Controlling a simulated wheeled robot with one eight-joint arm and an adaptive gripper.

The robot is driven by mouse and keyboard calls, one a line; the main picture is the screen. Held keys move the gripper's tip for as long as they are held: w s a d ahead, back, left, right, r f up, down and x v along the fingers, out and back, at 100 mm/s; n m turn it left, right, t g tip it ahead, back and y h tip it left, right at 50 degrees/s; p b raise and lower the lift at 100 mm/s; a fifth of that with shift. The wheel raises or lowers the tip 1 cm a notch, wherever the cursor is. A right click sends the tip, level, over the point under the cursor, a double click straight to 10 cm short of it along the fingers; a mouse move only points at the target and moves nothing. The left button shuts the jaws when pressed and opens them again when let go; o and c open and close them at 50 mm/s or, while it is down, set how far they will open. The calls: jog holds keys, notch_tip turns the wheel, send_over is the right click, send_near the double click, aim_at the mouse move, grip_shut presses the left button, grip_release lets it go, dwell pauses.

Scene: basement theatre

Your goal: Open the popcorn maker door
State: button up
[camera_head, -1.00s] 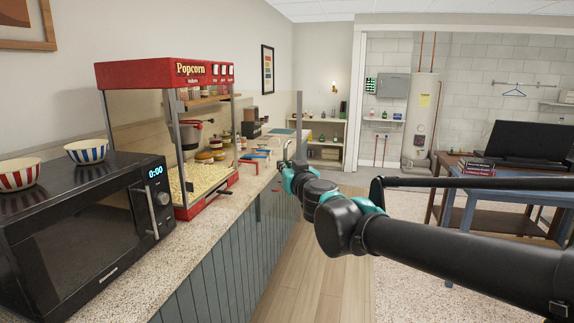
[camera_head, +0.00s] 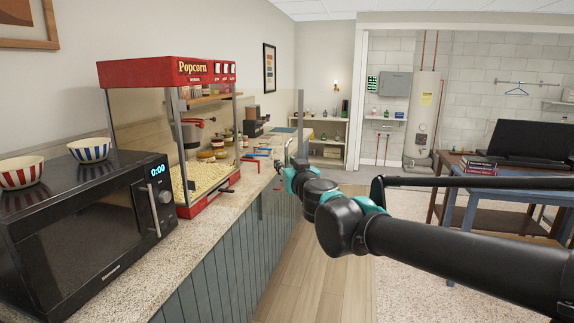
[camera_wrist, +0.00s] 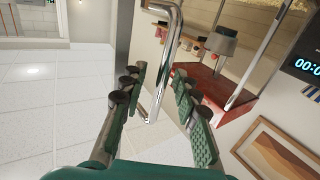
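The red popcorn maker (camera_head: 165,76) stands on the counter, left of centre in the head view. Its clear door panel (camera_head: 268,115) stands swung out to the right of the cabinet, so the front is open. The door's metal handle (camera_wrist: 165,65) runs between my gripper's fingers in the wrist view. My gripper (camera_head: 287,168) is at the panel's outer edge in the head view. In the wrist view, my gripper's green-padded fingers (camera_wrist: 158,108) are spread on either side of the handle, with visible gaps. The kettle (camera_head: 190,132) hangs inside the cabinet.
A black microwave (camera_head: 75,225) with two striped bowls (camera_head: 90,150) on top stands nearer on the counter (camera_head: 140,285). Jars and small items lie behind the popcorn maker. The wooden floor (camera_head: 315,270) right of the counter is clear. A blue table (camera_head: 500,183) stands at right.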

jog(key=v, duration=0.7)
jog(key=shift+s, duration=0.25)
dwell(0.4)
